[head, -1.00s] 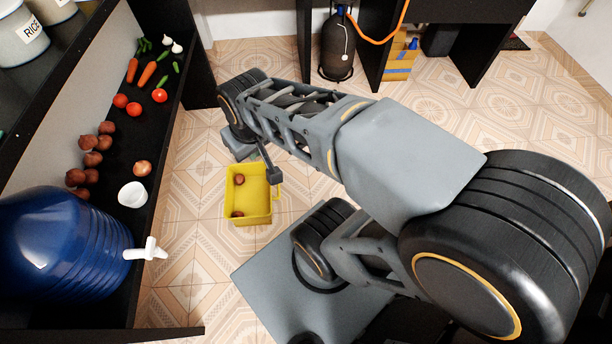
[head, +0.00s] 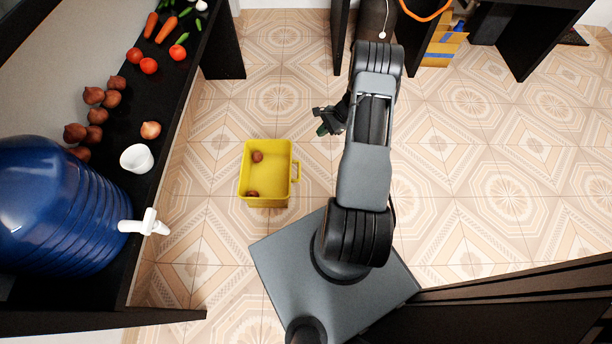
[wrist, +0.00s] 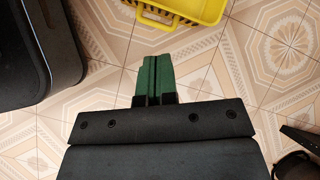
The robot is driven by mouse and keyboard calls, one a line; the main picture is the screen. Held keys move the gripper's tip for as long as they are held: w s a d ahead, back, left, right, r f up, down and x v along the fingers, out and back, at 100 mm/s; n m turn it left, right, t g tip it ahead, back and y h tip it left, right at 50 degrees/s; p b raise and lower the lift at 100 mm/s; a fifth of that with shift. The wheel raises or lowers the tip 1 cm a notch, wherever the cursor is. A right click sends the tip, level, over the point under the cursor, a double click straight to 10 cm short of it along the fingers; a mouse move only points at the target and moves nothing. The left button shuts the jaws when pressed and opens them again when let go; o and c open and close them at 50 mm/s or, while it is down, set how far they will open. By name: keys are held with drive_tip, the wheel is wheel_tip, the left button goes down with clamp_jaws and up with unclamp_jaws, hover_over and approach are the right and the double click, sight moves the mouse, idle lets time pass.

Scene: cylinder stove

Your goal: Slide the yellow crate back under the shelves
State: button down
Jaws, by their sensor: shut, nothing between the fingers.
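The yellow crate (head: 266,203) stands on the tiled floor, out in front of the shelves (head: 186,85), with a handle on its right side. Two round brown onions (head: 257,157) lie inside it. My gripper (head: 322,131) is up and to the right of the crate in the head view, apart from it. In the wrist view my gripper (wrist: 155,80) shows its two green fingertips together with nothing between them. The edge and handle of the crate (wrist: 183,8) show at the top of the wrist view. The space under the shelves is mostly hidden from above.
The black shelf top holds onions, tomatoes, carrots, a white cup (head: 137,158) and a blue water barrel (head: 60,205) whose white tap (head: 146,224) juts over the floor. A dark gas cylinder (head: 375,22) stands at the back. Floor between crate and shelves looks clear.

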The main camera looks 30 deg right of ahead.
drive_tip(key=s+d+f+m+t+b, duration=0.1)
drive_tip(key=s+f+m, duration=0.15)
drive_tip(key=f, duration=0.65)
drive_tip(key=s+d+f+m+t+b, duration=0.1)
drive_tip(key=s+d+f+m+b, duration=0.15)
drive_tip(key=f, duration=0.65)
drive_tip(key=w+a+f+b, duration=0.1)
drive_tip(key=w+a+f, duration=0.1)
drive_tip(key=a, duration=0.3)
drive_tip(key=w+a+f+m+b, duration=0.1)
drive_tip(key=w+a+f+b, duration=0.1)
drive_tip(key=a+f, duration=0.3)
drive_tip(key=shift+w+f+y, duration=0.2)
drive_tip(key=shift+w+y, duration=0.2)
drive_tip(key=shift+w, duration=0.25)
drive_tip(key=shift+a, duration=0.1)
